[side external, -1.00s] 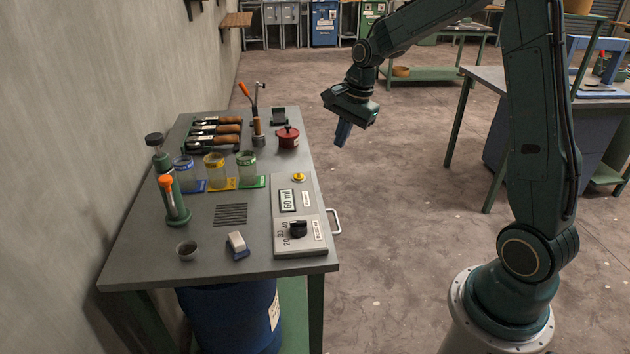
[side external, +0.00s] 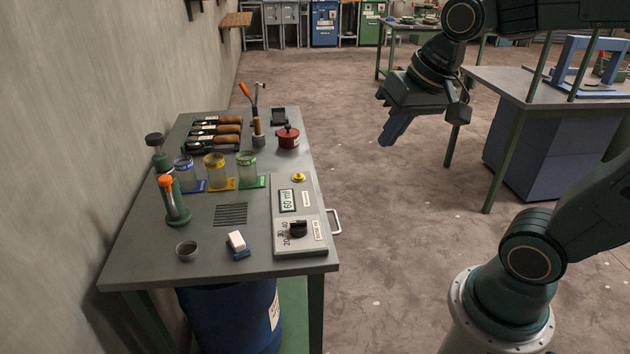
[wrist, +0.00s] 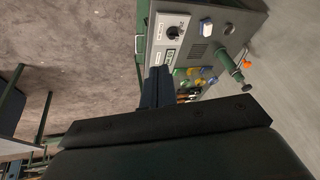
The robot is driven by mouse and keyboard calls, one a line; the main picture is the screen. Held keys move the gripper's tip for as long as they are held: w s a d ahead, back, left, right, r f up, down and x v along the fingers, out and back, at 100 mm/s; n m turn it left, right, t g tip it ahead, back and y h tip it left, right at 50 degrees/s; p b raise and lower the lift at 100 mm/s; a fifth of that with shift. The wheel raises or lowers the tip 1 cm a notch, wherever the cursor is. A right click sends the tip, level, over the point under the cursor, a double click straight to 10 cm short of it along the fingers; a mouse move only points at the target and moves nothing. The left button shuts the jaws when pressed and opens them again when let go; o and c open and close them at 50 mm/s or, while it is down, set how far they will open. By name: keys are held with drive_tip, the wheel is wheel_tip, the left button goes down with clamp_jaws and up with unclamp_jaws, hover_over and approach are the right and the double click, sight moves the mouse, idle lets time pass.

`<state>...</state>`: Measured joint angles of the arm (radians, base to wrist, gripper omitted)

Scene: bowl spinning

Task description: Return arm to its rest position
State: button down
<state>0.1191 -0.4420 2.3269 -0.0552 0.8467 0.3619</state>
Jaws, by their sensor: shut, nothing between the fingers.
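My gripper (side external: 394,131) is in the air to the right of the grey workbench (side external: 150,235) in the side external view, above the open floor. Its blue fingers are together with nothing between them, pointing down and slightly left. In the wrist view the gripper (wrist: 157,80) shows as dark blue fingers at the centre, with the bench beyond them. It touches nothing.
The bench holds a dispenser panel (side external: 298,240), several jars, a red pot (side external: 288,137), an orange-topped tool in a green stand (side external: 173,203) and a small cup (side external: 187,251). A second table (side external: 510,88) stands at the right. Floor between is clear.

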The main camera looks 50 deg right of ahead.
drive_tip(key=s+a+n, duration=0.2)
drive_tip(key=s+n, duration=0.3)
drive_tip(key=s, duration=0.2)
drive_tip(key=shift+s+f+t, duration=0.35)
drive_tip(key=shift+t, duration=0.05)
idle(0.7)
